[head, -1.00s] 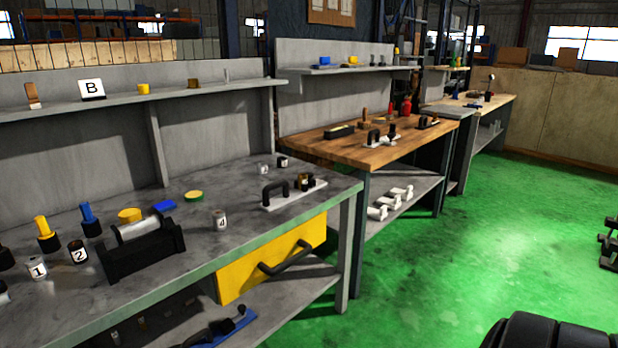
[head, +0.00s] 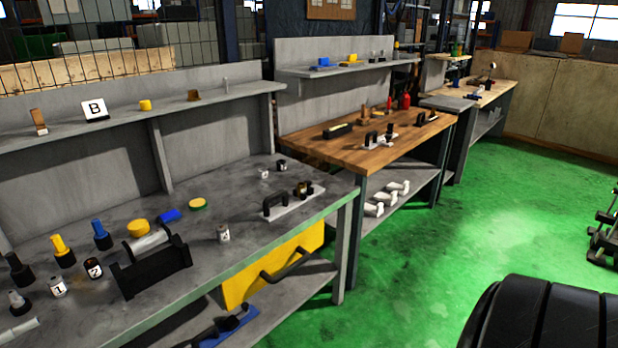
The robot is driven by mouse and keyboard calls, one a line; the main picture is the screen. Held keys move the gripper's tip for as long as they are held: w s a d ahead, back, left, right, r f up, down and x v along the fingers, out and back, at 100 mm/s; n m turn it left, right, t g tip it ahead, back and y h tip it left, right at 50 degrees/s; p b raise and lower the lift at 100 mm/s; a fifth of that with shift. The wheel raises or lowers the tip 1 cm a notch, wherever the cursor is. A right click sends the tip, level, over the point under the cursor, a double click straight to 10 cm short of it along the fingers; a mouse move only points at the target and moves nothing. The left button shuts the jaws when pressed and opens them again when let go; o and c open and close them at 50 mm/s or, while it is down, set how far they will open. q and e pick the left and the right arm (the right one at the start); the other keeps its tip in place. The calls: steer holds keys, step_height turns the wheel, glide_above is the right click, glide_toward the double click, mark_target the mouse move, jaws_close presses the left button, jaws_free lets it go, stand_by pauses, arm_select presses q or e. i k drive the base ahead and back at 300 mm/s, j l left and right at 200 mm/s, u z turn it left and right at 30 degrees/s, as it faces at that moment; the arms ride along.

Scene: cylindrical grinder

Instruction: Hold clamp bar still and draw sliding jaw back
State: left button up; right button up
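A pale flat bar (head: 290,207) lies on the grey bench near its right front corner; it looks like the clamp bar. A black arch-shaped handle (head: 275,204) stands at its left end. A small dark and brass-coloured block (head: 304,189) sits towards its right end and may be the sliding jaw; its details are too small to tell. A similar black-handled piece (head: 376,138) stands on the wooden-topped bench behind. Neither of my grippers shows in the head view.
The grey bench (head: 215,262) also carries a black holder (head: 155,272), numbered cans and coloured pegs. A yellow drawer (head: 240,286) with a black handle juts below its front edge. A large black ribbed shape (head: 545,315) fills the lower right. Green floor (head: 430,250) is clear between.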

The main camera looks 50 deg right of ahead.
mark_target(310, 189)
steer(key=i+l, duration=0.1)
steer(key=l, duration=0.35)
steer(key=i+l, duration=0.15)
steer(key=l, duration=0.35)
steer(key=i+l, duration=0.1)
steer(key=l, duration=0.35)
steer(key=i+l, duration=0.1)
steer(key=l, duration=0.35)
